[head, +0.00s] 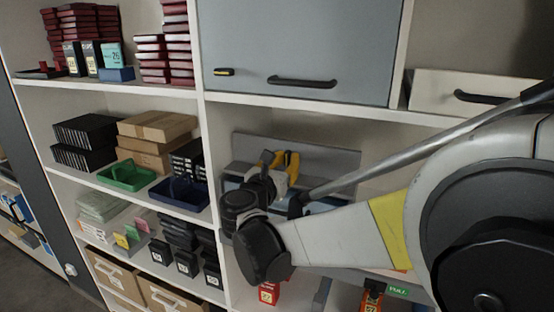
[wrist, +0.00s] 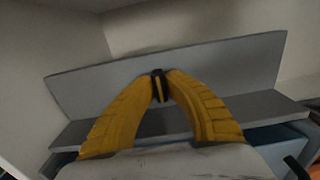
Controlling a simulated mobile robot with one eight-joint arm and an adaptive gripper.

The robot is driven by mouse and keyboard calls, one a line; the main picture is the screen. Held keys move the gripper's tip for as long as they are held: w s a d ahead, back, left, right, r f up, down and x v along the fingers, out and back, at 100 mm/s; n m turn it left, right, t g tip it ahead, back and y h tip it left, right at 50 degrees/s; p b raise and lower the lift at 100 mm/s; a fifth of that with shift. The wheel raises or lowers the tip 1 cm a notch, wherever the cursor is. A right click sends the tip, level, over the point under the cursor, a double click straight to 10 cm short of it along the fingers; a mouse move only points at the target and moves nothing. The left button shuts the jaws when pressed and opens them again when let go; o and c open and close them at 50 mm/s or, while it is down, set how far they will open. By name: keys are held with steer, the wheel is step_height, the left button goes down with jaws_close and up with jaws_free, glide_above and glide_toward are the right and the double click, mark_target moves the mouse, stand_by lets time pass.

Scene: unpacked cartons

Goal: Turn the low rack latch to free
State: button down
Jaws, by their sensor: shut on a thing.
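The latch (wrist: 158,88) is a small dark upright piece with a yellowish strip, in the middle of the wrist view. It stands against a grey panel (wrist: 235,65) that rises behind a grey ledge. My gripper (wrist: 161,77) has its two yellow fingers closed together on the latch, one from each side. In the head view my gripper (head: 289,160) is inside the middle compartment, in front of the same grey panel (head: 330,155). There the latch is hidden behind my gripper and wrist. How far the latch is turned cannot be told.
A grey cabinet door (head: 300,40) with a dark handle (head: 302,82) and a yellow-black latch (head: 224,72) is above. Left shelves hold a green tray (head: 126,176), a blue tray (head: 180,196) and boxes. A blue bin (wrist: 275,143) is under the ledge.

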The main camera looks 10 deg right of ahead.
stand_by(0.5)
steer(key=c, duration=1.4)
jaws_free()
steer(key=v, duration=1.2)
